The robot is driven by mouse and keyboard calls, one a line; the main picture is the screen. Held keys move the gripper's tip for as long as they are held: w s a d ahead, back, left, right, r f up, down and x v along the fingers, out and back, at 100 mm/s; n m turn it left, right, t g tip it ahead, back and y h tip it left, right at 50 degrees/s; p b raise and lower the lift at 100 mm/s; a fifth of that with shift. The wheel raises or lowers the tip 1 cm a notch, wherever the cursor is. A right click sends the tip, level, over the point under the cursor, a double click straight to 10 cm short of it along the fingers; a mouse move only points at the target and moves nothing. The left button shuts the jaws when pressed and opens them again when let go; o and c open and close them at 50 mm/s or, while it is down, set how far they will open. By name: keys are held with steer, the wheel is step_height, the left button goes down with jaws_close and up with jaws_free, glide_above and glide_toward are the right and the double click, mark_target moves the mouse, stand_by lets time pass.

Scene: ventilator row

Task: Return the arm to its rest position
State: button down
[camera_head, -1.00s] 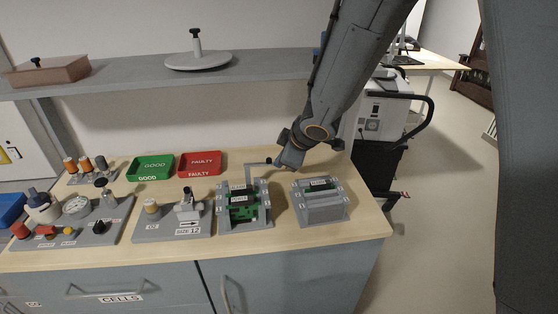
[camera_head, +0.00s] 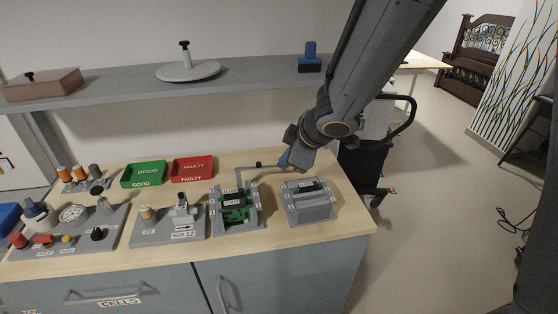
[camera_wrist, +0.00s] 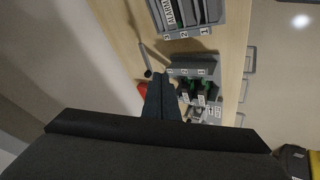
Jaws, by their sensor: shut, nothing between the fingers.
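My arm reaches in from the upper right in the head view, bent over the back right of the wooden bench (camera_head: 335,220). My gripper (camera_head: 284,163) points down and left, close to the thin grey lever (camera_head: 240,178) with a black knob behind the left grey dock. I cannot tell from the head view whether it touches the lever. In the wrist view my gripper (camera_wrist: 160,80) has its dark fingers together with nothing between them, and the black knob (camera_wrist: 148,73) shows just left of the tips.
The left dock (camera_head: 236,222) holds green boards; the right dock (camera_head: 309,203) stands beside it. Green (camera_head: 144,174) and red (camera_head: 192,169) trays lie left. A grey shelf (camera_head: 120,85) bears a blue-handled item (camera_head: 310,58). A cart (camera_head: 365,165) stands right of the bench; floor beyond is open.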

steer(key=s+d+f+m+g+h+b, duration=0.1)
steer(key=s+d+f+m+h+b, duration=0.15)
steer(key=d+m, duration=0.4)
steer(key=s+d+f+m+h+b, duration=0.2)
steer(key=d+f+m, duration=0.1)
steer(key=d, duration=0.6)
steer(key=s+d+f+m+g+b, duration=0.2)
steer(key=s+m, duration=0.4)
steer(key=s, duration=0.3)
step_height(320, 180, down, 2)
steer(key=shift+s+d+f+g+b, duration=0.15)
steer(key=shift+s+g+b, duration=0.3)
steer(key=shift+g, duration=0.45)
